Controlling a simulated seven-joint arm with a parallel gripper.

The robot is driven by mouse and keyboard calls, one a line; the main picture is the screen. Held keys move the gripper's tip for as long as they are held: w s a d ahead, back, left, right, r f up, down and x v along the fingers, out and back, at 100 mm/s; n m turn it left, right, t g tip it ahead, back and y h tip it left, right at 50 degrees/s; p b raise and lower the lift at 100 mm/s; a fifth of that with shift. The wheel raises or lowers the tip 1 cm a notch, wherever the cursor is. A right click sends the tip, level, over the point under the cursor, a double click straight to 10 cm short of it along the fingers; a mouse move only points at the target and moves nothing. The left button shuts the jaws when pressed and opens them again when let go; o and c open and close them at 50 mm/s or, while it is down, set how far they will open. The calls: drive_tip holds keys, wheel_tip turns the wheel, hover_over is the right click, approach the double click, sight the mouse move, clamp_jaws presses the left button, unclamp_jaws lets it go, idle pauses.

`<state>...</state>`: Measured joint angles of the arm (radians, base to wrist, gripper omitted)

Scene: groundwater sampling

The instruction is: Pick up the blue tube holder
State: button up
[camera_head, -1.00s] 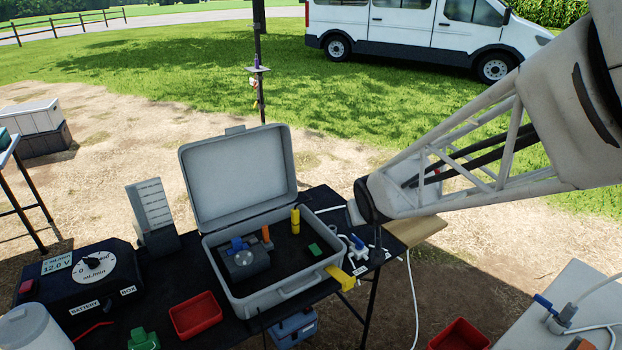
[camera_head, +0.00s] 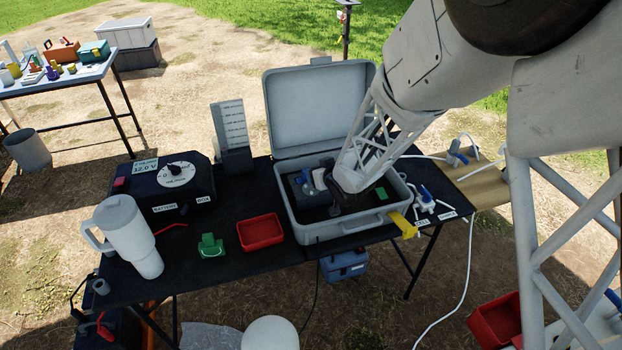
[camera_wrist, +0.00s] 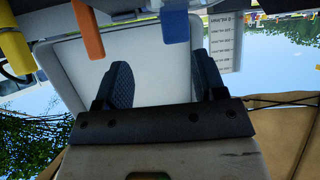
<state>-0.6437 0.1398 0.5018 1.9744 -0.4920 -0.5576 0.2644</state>
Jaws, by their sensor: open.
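A blue piece (camera_head: 306,176), which looks like the blue tube holder, sits in the open grey case (camera_head: 283,222), at the grey device there. In the wrist view a blue upright piece (camera_wrist: 174,24) hangs at the top, between the lines of my fingers and beyond their tips. My gripper (camera_wrist: 163,80) is open and empty, with two dark textured fingers apart. In the head view my arm reaches down into the case, just right of the blue piece, and hides my fingertips and part of the case's inside.
In the wrist view an orange piece (camera_wrist: 87,33) and a yellow one (camera_wrist: 15,48) stand left of the blue piece. The case lid (camera_head: 315,105) stands open behind. A green block (camera_head: 381,194), a red tray (camera_head: 261,231) and a white jug (camera_head: 133,237) are nearby.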

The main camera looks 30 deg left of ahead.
drive_tip(key=shift+s+a+f, duration=0.2)
drive_tip(key=shift+a+f, duration=0.15)
drive_tip(key=shift+a, duration=0.15)
drive_tip(key=shift+s+a+f, duration=0.15)
drive_tip(key=shift+a+f, duration=0.15)
drive_tip(key=shift+a, duration=0.2)
drive_tip(key=shift+x, duration=2.45)
drive_tip(key=c, duration=1)
